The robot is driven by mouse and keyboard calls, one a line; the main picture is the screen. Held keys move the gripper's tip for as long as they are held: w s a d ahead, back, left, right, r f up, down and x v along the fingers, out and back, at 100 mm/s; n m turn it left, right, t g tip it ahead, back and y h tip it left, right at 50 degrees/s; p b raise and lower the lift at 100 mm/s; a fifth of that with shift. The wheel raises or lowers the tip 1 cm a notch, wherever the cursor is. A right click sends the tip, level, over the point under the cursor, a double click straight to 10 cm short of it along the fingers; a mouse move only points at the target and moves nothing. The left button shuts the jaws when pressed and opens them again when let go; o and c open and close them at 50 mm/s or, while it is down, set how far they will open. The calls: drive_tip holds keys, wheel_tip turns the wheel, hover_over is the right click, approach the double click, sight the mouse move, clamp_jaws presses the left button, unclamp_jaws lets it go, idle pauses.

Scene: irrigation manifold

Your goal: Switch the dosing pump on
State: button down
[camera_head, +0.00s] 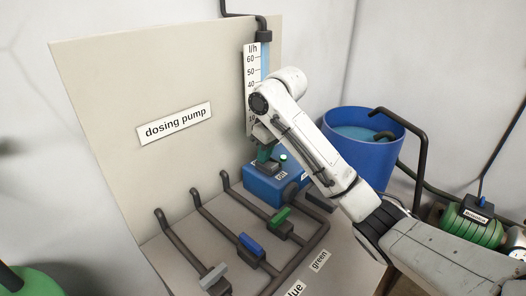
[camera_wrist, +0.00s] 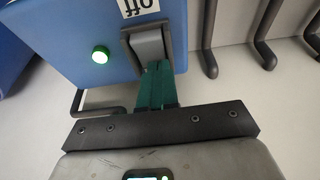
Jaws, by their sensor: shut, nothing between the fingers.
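The dosing pump is a blue box (camera_head: 265,187) at the foot of the beige panel, beside the flow scale. Its blue face (camera_wrist: 85,35) fills the upper left of the wrist view. A grey rocker switch (camera_wrist: 147,44) sits in a dark frame there, with an upside-down "off" label (camera_wrist: 139,6) at its far end. A green lamp (camera_wrist: 100,54) beside the switch is lit. My gripper (camera_wrist: 157,68) has its green fingers together and empty, with the tips at the switch's near end, opposite the "off" label. Whether they touch it I cannot tell. My gripper also shows in the head view (camera_head: 266,158).
Pipes with grey (camera_head: 213,277), blue (camera_head: 251,244) and green (camera_head: 281,217) valve handles stand in front of the panel, left of and below the pump. A blue water barrel (camera_head: 350,150) stands behind my arm. A green motor-like unit (camera_head: 468,222) is at far right.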

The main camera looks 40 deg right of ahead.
drive_tip(key=shift+s+r, duration=0.2)
drive_tip(key=shift+s, duration=0.2)
drive_tip(key=shift+w+r+p, duration=0.1)
drive_tip(key=shift+r+p, duration=0.35)
drive_tip(key=shift+p, duration=0.3)
wheel_tip(320, 180, up, 13)
drive_tip(key=p, duration=0.6)
drive_tip(key=shift+w, duration=0.15)
drive_tip(key=shift+f, duration=0.1)
